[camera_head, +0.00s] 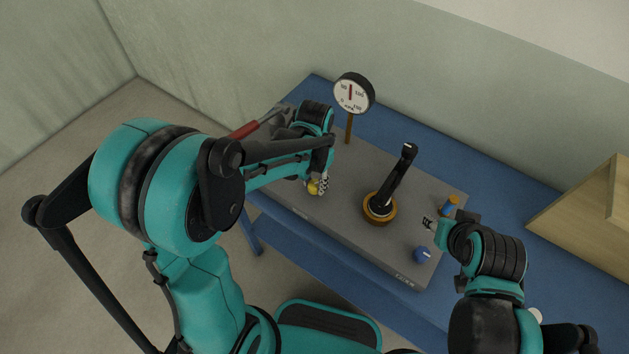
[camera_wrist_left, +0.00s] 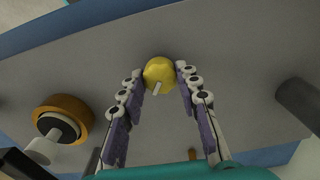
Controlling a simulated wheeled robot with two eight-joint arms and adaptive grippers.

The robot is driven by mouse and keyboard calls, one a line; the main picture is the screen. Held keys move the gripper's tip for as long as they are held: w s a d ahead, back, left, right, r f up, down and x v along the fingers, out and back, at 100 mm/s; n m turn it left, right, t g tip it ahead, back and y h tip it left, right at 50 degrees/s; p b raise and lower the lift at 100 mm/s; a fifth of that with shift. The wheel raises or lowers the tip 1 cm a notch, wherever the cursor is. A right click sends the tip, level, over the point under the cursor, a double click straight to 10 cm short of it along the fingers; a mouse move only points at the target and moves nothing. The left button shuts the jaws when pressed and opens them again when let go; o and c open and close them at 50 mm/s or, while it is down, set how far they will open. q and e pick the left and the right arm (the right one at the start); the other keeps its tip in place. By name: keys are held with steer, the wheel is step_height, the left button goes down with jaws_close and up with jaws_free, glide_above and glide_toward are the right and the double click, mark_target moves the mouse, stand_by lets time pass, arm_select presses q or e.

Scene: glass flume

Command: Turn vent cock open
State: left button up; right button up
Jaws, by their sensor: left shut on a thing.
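A round yellow knob (camera_head: 313,188) sits low at the front left of the grey panel. I take it to be the vent cock, though no readable label confirms this. In the left wrist view the knob (camera_wrist_left: 159,72) shows a short white mark on its face, pointing down and slightly left. My left gripper (camera_wrist_left: 160,78) is shut on it, one finger at each side. In the head view my left gripper (camera_head: 320,184) partly covers it. My right gripper (camera_head: 430,223) is over the panel's right part; its fingers are too small to read.
The grey panel (camera_head: 345,215) lies on a blue bench (camera_head: 490,230). A black lever (camera_head: 398,175) rises from a brass ring (camera_head: 379,208). A dial gauge (camera_head: 353,93) stands behind. Blue knobs (camera_head: 422,254) are near my right gripper. A wooden box (camera_head: 590,215) is at right.

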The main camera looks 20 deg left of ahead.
mark_target(314, 183)
arm_select(q)
steer(key=n, duration=0.7)
steer(key=shift+o, duration=0.2)
stand_by(0.4)
steer(key=shift+c, duration=0.2)
steer(key=o, duration=1.2)
steer(key=shift+c, duration=0.2)
step_height(314, 183, up, 12)
